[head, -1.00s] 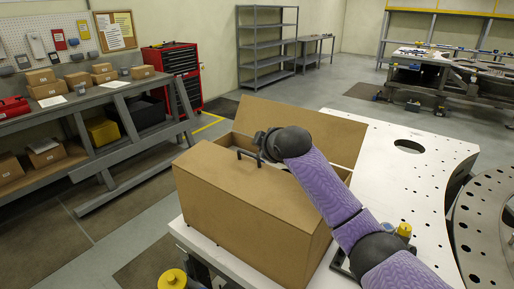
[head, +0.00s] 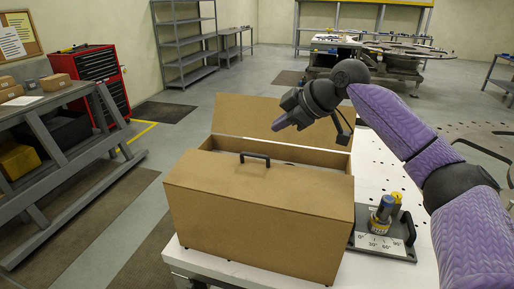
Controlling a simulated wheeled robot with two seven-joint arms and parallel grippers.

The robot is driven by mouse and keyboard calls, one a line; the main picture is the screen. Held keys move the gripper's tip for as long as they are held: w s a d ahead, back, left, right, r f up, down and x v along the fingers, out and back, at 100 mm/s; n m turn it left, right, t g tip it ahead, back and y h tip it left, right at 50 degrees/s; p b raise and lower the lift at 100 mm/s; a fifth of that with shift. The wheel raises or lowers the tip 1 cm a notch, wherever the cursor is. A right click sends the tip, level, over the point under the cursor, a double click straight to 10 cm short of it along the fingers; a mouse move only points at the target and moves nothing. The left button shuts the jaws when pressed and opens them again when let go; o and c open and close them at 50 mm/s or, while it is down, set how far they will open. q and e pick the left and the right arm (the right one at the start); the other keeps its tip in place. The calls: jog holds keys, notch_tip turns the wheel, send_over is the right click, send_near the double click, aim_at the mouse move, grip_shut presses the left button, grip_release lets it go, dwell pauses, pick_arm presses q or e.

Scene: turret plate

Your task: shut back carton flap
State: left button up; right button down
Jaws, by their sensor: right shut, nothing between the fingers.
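The brown carton (head: 255,222) stands on the white plate. Its front flap, with a dark handle (head: 255,158), lies over the near part of the top. The back flap (head: 283,119) stands up and leans away at the far side, leaving a gap over the carton's rear part. My right gripper (head: 277,125) is shut and empty. In the picture it overlaps the back flap, above the opening; I cannot tell whether it touches the flap. My left gripper is not in view.
A grey workbench (head: 60,100) and a red tool cabinet (head: 98,75) are at the left.

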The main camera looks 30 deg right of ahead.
aim_at(251, 154)
jog(key=x, duration=0.3)
jog(key=d+f+x, duration=0.1)
jog(key=x, duration=0.3)
jog(key=s+p+x, duration=0.1)
jog(key=x, duration=0.2)
jog(key=shift+w+d+f, duration=0.15)
jog(key=shift+d+f, duration=0.05)
jog(key=shift+f, duration=0.25)
jog(key=shift+w+f, duration=0.1)
jog(key=shift+f, duration=0.3)
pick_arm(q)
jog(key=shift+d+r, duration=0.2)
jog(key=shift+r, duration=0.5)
pick_arm(e)
jog(key=shift+d, duration=0.1)
jog(key=f+b, duration=0.1)
jog(key=w+d+f+b, duration=0.1)
jog(key=shift+f+b, duration=0.15)
jog(key=shift+b, duration=0.25)
jog(key=shift+s+a, duration=0.1)
jog(key=shift+s, duration=0.05)
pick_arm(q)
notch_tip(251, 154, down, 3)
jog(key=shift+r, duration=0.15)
